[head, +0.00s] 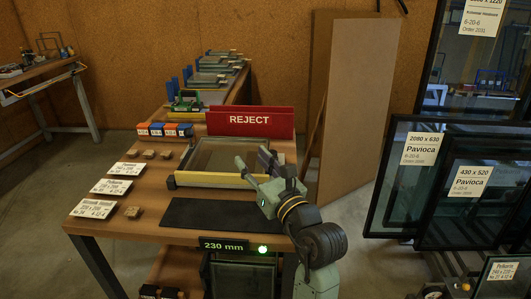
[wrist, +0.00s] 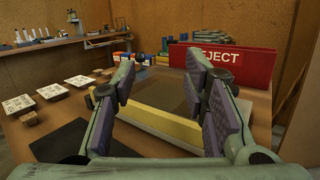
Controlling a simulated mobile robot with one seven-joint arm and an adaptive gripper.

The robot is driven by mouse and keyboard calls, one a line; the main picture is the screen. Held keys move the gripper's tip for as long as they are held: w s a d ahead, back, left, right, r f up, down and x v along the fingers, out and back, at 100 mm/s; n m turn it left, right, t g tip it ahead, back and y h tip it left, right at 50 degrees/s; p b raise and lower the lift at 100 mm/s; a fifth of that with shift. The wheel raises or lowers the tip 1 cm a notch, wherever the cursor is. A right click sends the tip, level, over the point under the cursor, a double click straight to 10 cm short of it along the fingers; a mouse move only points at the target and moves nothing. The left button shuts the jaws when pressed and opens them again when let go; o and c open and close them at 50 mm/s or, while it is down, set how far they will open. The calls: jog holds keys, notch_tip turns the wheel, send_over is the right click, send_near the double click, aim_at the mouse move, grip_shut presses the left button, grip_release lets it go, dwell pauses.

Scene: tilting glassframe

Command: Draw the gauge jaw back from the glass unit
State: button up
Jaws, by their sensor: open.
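The glass unit (head: 218,154) lies flat on the wooden bench, with the red REJECT board behind it; its pane also shows in the wrist view (wrist: 160,93). A pale yellow bar (head: 210,179), apparently the gauge jaw, runs along its near edge; whether it touches the glass I cannot tell. It also shows in the wrist view (wrist: 150,124). My gripper (head: 253,161) is at the right end of the bar in the head view. In the wrist view my gripper (wrist: 160,72) has its purple-padded fingers wide apart, with nothing held between them.
A black mat (head: 220,215) lies before the bar. The front-edge display (head: 224,245) reads 230 mm beside a lit green lamp (head: 263,249). Labelled cards (head: 111,186) lie left. The red REJECT board (head: 250,122) stands close behind the glass. Framed panes (head: 420,150) stand right.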

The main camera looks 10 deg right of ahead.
aim_at(274, 154)
jog(key=d+f+h, duration=0.1)
jog(key=d, duration=0.1)
jog(key=d+f+m+h, duration=0.1)
jog(key=d+h, duration=0.1)
jog(key=d, duration=0.1)
jog(key=d+f+m+h, duration=0.1)
jog(key=d+f, duration=0.1)
jog(key=d, duration=0.1)
jog(key=shift+f+g+h, duration=0.1)
jog(key=shift+g+h, duration=0.2)
jog(key=w, duration=0.3)
jog(key=w+a+p, duration=0.1)
jog(key=w, duration=0.3)
jog(key=w+p, duration=0.1)
jog(key=w, duration=0.2)
jog(key=shift+w+a, duration=0.25)
jog(key=shift+c, duration=0.2)
grip_shut()
